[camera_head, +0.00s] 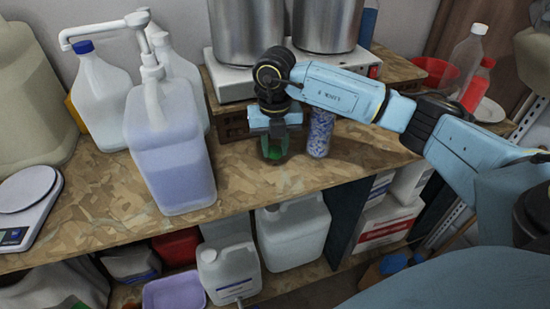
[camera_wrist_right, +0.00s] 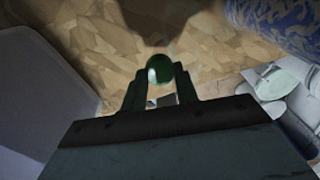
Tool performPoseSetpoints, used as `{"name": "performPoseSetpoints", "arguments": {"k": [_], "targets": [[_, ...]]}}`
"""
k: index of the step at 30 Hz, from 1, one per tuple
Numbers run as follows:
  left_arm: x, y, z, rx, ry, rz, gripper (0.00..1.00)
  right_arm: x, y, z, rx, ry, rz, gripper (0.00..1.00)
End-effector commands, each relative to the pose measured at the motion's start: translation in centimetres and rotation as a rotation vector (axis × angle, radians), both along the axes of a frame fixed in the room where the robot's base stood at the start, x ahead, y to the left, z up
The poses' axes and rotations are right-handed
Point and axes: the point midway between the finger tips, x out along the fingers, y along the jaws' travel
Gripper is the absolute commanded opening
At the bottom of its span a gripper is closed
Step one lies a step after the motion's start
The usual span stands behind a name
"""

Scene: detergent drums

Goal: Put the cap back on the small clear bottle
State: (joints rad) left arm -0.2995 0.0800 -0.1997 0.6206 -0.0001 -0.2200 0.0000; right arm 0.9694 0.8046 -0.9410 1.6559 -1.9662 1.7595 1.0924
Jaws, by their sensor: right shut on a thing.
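My right gripper (camera_head: 274,148) points down over the wooden bench and is shut on a small dark green rounded thing, which looks like a cap (camera_head: 273,153). In the right wrist view the green cap (camera_wrist_right: 159,69) sits between the two fingertips (camera_wrist_right: 160,84), with bench surface behind it. Just right of the gripper stands a small cylinder with blue and white speckles (camera_head: 319,134); it also shows in the right wrist view (camera_wrist_right: 285,22). I cannot tell whether it is the small clear bottle. No bottle shows clearly under the cap. My left gripper is not in view.
A large pump jug with bluish liquid (camera_head: 170,150) stands left of the gripper. Behind are a hot plate (camera_head: 235,82) with metal pots. A scale (camera_head: 25,205) lies far left. A clear bottle (camera_head: 466,55) stands far right. The front bench strip is mostly clear.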

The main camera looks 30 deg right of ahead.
Motion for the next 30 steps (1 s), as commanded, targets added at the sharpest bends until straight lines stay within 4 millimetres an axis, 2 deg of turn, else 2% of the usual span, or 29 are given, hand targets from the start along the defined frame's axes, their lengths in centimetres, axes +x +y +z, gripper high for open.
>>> {"name": "performPoseSetpoints", "arguments": {"k": [3,9,24,26,30], "targets": [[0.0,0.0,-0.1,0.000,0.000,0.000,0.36,0.1,0.0,2.4,-0.001,-0.003,-0.001,0.09],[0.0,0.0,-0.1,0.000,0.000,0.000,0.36,0.0,0.0,4.7,0.000,0.000,-0.001,0.09],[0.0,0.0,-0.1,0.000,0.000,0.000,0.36,-0.1,0.0,5.0,-0.001,0.001,0.017,0.09],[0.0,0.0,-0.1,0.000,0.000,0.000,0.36,-0.1,0.2,5.0,0.000,0.002,0.058,0.09],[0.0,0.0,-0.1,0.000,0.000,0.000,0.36,-0.3,0.7,4.7,-0.001,0.003,0.268,0.09]]}}
